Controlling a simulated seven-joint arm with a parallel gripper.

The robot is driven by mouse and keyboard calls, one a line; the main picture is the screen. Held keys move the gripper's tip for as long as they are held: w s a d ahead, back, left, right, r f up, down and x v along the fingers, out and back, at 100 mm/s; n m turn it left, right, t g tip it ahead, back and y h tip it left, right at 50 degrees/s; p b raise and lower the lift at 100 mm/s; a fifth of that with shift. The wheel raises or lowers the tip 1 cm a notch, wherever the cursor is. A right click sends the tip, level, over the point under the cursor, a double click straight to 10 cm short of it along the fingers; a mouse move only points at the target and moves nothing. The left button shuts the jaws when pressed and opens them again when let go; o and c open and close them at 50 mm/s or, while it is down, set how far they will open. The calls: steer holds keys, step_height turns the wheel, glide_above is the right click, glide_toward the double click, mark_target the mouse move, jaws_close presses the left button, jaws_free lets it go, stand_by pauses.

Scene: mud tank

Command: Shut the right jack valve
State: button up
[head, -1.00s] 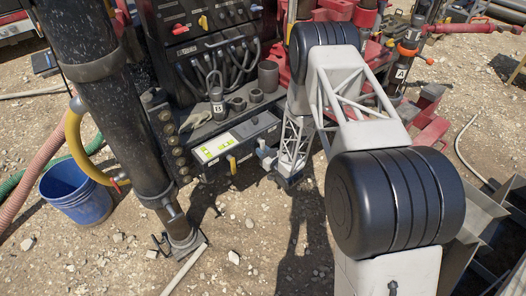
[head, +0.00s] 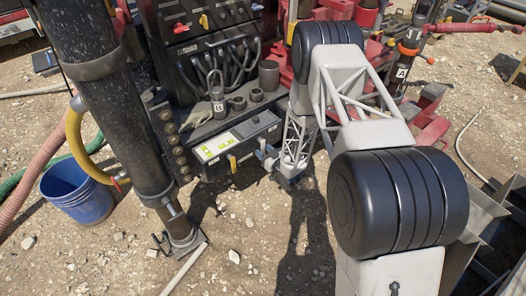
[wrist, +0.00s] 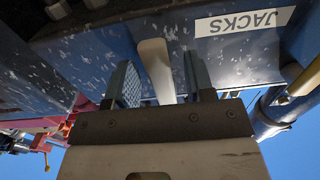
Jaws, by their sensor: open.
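A pale lever (wrist: 155,68) hangs from the underside of the blue panel (wrist: 85,45) in the wrist view, beside an upside-down JACKS label (wrist: 245,21). My gripper (wrist: 159,78) is open, with one finger on each side of the lever. I cannot tell whether either finger touches it. In the head view, my gripper (head: 266,156) is small and partly hidden at the right end of the valve panel (head: 262,128). A yellow lever (head: 232,163) stands to its left on the same panel; a yellow handle (wrist: 305,78) also shows at the right of the wrist view.
A black hose console (head: 205,50) rises behind the panel. A thick dark column (head: 125,120) and a blue bucket (head: 78,190) stand to the left. Red machinery (head: 435,100) is at the right. Bare gravel lies in front of the panel.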

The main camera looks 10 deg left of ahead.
steer(key=v, duration=0.7)
stand_by(0.6)
steer(key=w+d+r+m+h, duration=0.1)
steer(key=w+d+r+h, duration=0.15)
steer(key=r, duration=0.65)
steer(key=w+d+r+m+h, duration=0.15)
steer(key=d+r+h, duration=0.25)
steer(key=r, duration=0.6)
steer(key=s+d+r+m+g+h, duration=0.1)
steer(key=s+d+r+h, duration=0.2)
steer(key=r, duration=0.4)
steer(key=s+d+r+m+g+h, duration=0.1)
steer(key=s+d+r, duration=0.2)
steer(key=d+r, duration=0.3)
steer(key=s+d+r+m+g+h, duration=0.1)
steer(key=s+d+r+g, duration=0.1)
steer(key=s+r, duration=0.55)
steer(key=s+d+r+m+g+h, duration=0.15)
steer(key=s+r, duration=0.25)
steer(key=s, duration=0.6)
steer(key=s+d+r+m+g, duration=0.1)
steer(key=s+d+r+g, duration=0.15)
steer(key=s+r, duration=0.5)
steer(key=s+m+g, duration=0.1)
steer(key=s+g, duration=0.1)
steer(key=s, duration=1.5)
steer(key=shift+d+r, duration=0.3)
steer(key=shift+r, duration=0.1)
